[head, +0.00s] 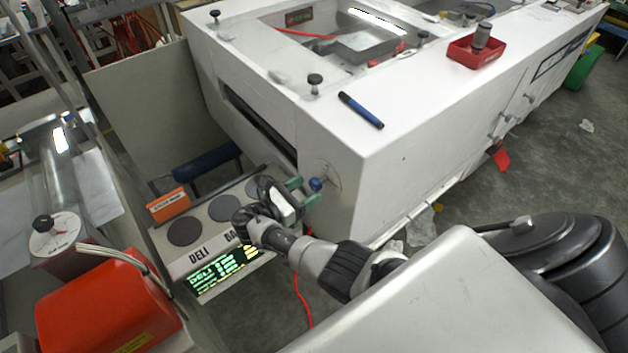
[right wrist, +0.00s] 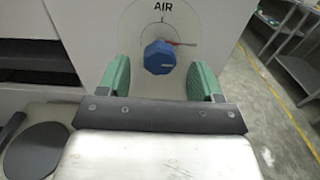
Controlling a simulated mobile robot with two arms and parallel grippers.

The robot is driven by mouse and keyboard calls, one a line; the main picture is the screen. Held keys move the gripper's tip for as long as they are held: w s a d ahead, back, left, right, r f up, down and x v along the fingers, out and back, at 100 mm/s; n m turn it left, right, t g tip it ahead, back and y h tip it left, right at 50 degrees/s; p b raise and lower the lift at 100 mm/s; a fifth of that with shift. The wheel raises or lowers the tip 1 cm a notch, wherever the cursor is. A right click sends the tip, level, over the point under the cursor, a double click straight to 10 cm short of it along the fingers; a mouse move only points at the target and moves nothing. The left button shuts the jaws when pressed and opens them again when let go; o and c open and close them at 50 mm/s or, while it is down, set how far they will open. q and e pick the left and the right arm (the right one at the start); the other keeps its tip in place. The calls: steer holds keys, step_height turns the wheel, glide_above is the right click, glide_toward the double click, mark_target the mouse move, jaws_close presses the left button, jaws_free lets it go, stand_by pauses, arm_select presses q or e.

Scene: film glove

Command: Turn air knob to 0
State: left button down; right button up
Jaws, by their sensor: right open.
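The air knob (head: 316,184) is a small blue knob on the end face of the white machine (head: 420,130). In the right wrist view the blue air knob (right wrist: 159,57) sits on a round white dial marked AIR, with a red pointer reaching to the right. My right gripper (head: 309,191) is open, its green fingers at the knob. In the right wrist view the fingers of my right gripper (right wrist: 160,80) stand to the left and right of the knob, with gaps showing on both sides. My left gripper is out of view.
Below the machine's end is a panel (head: 188,262) with dark round pads and a lit display. A blue marker (head: 361,110) and a red tray (head: 475,52) lie on the machine top. An orange-red box (head: 108,310) stands at lower left.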

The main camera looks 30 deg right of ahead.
mark_target(312, 187)
steer(key=shift+w+d, duration=0.15)
steer(key=shift+d, duration=1.45)
steer(key=shift+c, duration=0.2)
steer(key=c, duration=0.9)
